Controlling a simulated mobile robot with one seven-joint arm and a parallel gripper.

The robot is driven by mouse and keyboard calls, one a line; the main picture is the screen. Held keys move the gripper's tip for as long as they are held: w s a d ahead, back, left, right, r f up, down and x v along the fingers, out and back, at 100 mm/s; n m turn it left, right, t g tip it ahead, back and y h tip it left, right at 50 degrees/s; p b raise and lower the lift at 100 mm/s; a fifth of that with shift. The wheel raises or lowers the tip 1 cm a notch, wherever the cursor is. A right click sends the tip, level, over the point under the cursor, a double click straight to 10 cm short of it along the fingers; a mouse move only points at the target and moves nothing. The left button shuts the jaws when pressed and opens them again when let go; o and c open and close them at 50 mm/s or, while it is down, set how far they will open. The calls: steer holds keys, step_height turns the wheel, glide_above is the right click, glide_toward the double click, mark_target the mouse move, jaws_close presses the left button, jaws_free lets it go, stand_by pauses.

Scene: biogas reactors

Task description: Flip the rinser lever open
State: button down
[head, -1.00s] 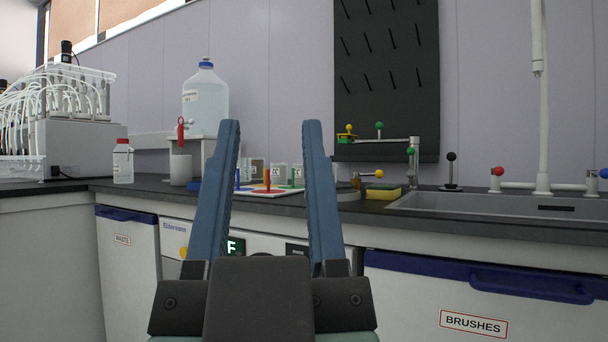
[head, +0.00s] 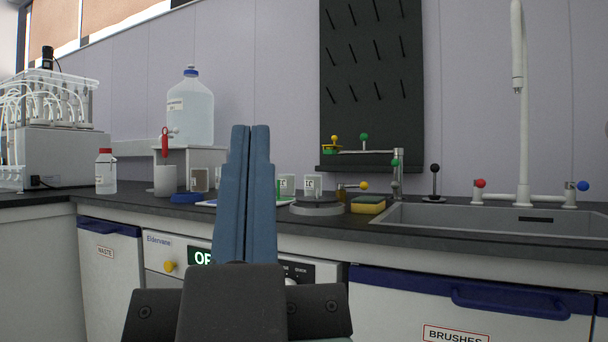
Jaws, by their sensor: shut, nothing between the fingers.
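My gripper (head: 250,130) is shut and empty, its two blue fingers side by side and pointing up in front of the counter. No lever is labelled as the rinser's, so I cannot tell for certain which it is. A black-knobbed lever (head: 434,182) stands upright on a small base at the sink's back edge, well right of my gripper. My gripper touches neither lever. My fingers hide part of the counter behind them.
The sink (head: 490,217) has a white tap (head: 523,110) with red and blue knobs. A jointed pipe (head: 397,170) with green knobs and a yellow sponge (head: 368,204) stand left of it. A bottle (head: 106,171), mug (head: 165,181) and water jug (head: 190,110) stand left.

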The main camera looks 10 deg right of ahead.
step_height(320, 180, up, 56)
steer(key=p, duration=5.4)
steer(key=shift+p, duration=0.3)
steer(key=shift+w, duration=0.1)
